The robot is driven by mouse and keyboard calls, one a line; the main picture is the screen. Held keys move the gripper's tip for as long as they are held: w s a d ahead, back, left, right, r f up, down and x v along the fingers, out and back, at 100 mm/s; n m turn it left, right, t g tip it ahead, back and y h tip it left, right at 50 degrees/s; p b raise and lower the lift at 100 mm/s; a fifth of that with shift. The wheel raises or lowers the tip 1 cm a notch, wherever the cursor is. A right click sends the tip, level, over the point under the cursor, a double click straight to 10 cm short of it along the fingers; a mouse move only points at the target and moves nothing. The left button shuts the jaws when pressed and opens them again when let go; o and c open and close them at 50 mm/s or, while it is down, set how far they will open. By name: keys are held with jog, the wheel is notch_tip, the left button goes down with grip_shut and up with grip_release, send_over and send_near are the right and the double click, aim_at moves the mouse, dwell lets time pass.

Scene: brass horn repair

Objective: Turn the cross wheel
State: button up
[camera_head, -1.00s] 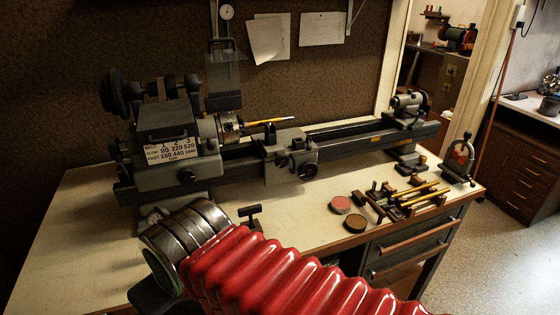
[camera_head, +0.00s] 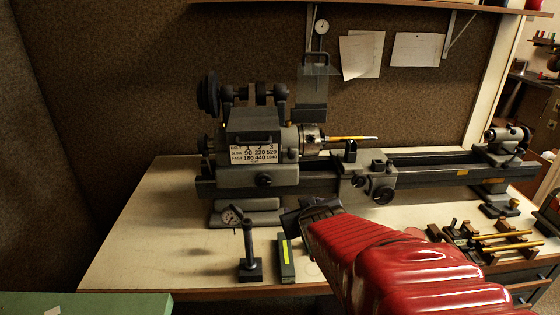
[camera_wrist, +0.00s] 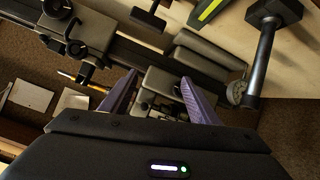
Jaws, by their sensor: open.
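The lathe carriage (camera_head: 368,184) sits on the bed right of the headstock (camera_head: 262,152). Two dark round controls show on its front: a smaller knob (camera_head: 360,181) and a larger wheel (camera_head: 384,195). I cannot tell for sure which is the cross wheel. In the wrist view the carriage (camera_wrist: 90,32) is at the upper left, with a dark control (camera_wrist: 75,48) on it. My gripper (camera_wrist: 158,98) is open and empty, its purple fingers pointing toward the headstock, apart from the carriage controls. In the head view the red arm cover partly hides the gripper's end, just left of the carriage.
A dial gauge on a stand (camera_head: 248,250) and a dark block with a yellow stripe (camera_head: 286,258) stand on the bench in front of the headstock. A rack with brass rods (camera_head: 500,240) lies at right. A brass-coloured rod (camera_head: 345,138) sticks out of the chuck. The bench's left part is clear.

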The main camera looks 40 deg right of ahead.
jog(key=s+d+f+t+h, duration=0.2)
jog(key=d, duration=0.9)
jog(key=m+t+h, duration=0.1)
jog(key=t, duration=0.2)
send_near(360, 182)
jog(key=v, duration=0.3)
jog(key=shift+d+f, duration=0.1)
jog(key=shift+f, duration=0.15)
jog(key=x, duration=1.3)
jog(key=shift+w+r, duration=0.2)
jog(key=shift+w, duration=0.1)
jog(key=shift+c, duration=0.3)
